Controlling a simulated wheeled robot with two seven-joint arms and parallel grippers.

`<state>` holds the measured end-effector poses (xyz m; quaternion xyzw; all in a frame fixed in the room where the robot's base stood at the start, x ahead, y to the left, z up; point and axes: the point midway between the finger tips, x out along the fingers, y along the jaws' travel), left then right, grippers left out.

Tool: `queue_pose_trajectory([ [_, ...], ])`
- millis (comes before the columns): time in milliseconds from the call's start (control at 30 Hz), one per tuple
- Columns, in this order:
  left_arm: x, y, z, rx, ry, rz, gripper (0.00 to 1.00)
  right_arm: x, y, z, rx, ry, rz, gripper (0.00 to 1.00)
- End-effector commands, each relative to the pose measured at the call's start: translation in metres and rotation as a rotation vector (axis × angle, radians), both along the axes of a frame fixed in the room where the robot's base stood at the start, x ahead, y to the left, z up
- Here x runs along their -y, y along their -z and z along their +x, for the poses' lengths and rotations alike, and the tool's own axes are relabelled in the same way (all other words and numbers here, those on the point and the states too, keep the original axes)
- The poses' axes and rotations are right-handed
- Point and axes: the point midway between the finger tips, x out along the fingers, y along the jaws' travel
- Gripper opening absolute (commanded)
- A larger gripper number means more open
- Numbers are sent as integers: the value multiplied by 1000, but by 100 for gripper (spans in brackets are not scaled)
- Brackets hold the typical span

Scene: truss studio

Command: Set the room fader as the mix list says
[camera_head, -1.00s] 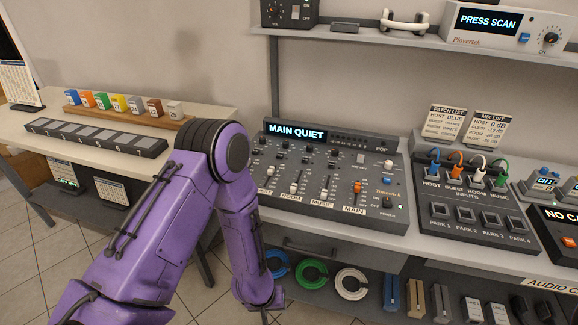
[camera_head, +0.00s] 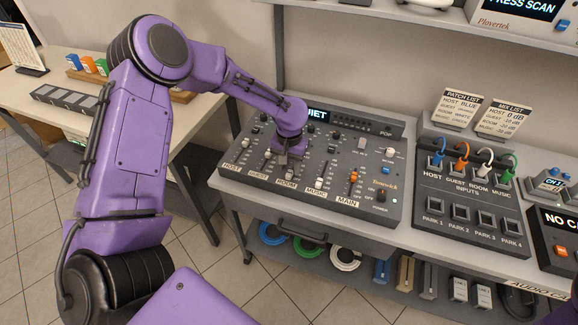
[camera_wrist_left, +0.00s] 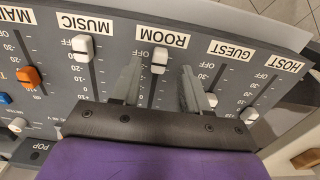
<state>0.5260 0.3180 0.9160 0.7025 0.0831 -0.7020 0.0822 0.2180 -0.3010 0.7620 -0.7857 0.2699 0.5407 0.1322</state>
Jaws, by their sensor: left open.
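The mixer (camera_head: 372,205) is a dark grey desk with labelled faders and a lit screen partly hidden by my arm. My left gripper (camera_head: 287,160) is over the room column, pointing down. In the left wrist view its two open fingers (camera_wrist_left: 161,72) straddle the room fader's track, one on each side. The white room fader cap (camera_wrist_left: 160,58) sits at the OFF end, between or just beyond the fingertips; I cannot tell contact. The mix list (camera_head: 503,122) stands behind the patch panel, its room line too small to read surely. My right gripper is out of view.
The white music fader cap (camera_wrist_left: 83,47) and guest fader cap (camera_wrist_left: 211,100) flank the fingers closely. The orange main fader (camera_head: 354,177) is further right. The patch panel (camera_head: 470,245) with coloured cables stands right of the mixer; a shelf (camera_head: 365,8) hangs above.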

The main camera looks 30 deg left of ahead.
Motion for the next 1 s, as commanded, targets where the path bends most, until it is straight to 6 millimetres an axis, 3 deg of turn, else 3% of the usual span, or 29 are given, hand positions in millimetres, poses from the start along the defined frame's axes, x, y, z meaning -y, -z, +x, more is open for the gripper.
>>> queue_pose_trajectory([
  [200,0,22,0,0,0,-1,45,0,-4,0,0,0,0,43],
  [433,0,23,0,1,-1,-1,45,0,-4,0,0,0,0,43],
  [467,0,23,0,1,-1,-1,38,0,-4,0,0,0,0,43],
  [567,0,23,0,1,-1,-1,6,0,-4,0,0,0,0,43],
  [600,0,23,0,1,-1,-1,0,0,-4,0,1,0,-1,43],
  [767,-1,23,1,1,-2,0,0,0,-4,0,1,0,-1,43],
  [1000,-10,23,32,0,-4,4,0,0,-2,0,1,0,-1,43],
])
